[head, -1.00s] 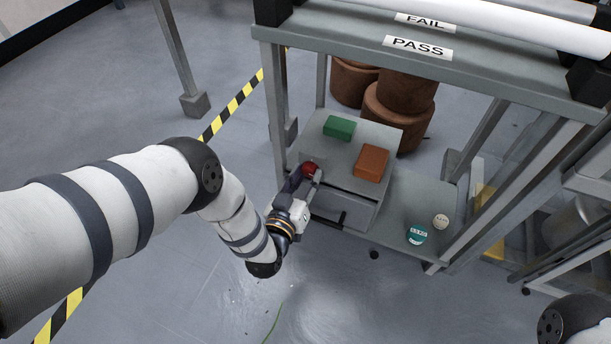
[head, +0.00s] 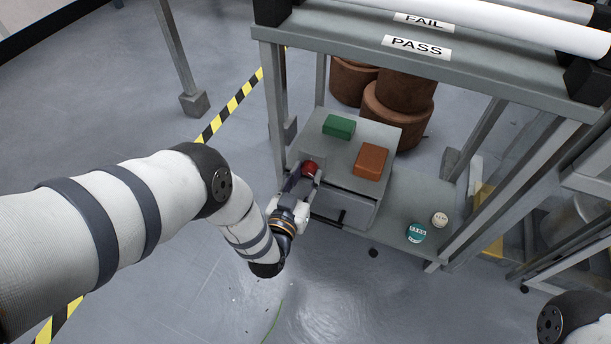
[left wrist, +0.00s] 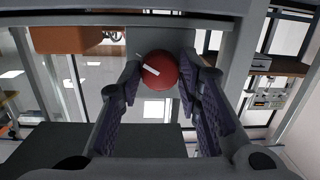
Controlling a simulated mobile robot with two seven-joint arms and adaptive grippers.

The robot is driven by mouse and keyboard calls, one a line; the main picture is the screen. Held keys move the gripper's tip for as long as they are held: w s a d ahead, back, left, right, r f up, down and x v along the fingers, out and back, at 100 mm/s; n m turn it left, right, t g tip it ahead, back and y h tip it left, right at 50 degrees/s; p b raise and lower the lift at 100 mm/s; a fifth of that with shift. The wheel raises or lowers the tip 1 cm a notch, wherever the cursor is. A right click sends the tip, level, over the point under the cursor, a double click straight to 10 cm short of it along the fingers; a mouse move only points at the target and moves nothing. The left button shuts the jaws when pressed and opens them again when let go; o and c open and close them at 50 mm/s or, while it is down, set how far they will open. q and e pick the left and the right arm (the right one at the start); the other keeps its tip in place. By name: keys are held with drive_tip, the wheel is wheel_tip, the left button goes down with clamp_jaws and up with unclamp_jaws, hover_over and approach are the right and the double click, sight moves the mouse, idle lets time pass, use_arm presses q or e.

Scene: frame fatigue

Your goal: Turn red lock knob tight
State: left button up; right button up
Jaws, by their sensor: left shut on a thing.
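The red lock knob (head: 310,168) is a round red ball at the front left of the grey drawer cabinet (head: 325,198). My left gripper (head: 305,173) reaches it from the lower left and is shut on it. In the left wrist view the red knob (left wrist: 162,72) sits between the two dark ridged fingertips, one on each side. A short white line on its face slants there. The knob's mount is hidden behind it. My right gripper is out of view.
A green block (head: 339,126) and an orange-brown block (head: 371,161) lie on the cabinet top. A teal weight (head: 415,233) and a cream one (head: 439,219) stand on the lower shelf. The PASS shelf (head: 350,42) overhangs above. Open floor lies in front.

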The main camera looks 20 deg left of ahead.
use_arm(q)
drive_tip(key=o, duration=1.1)
drive_tip(key=shift+o, duration=0.2)
drive_tip(key=s+r, duration=0.1)
drive_tip(key=s, duration=1.1)
drive_tip(key=shift+d, duration=0.1)
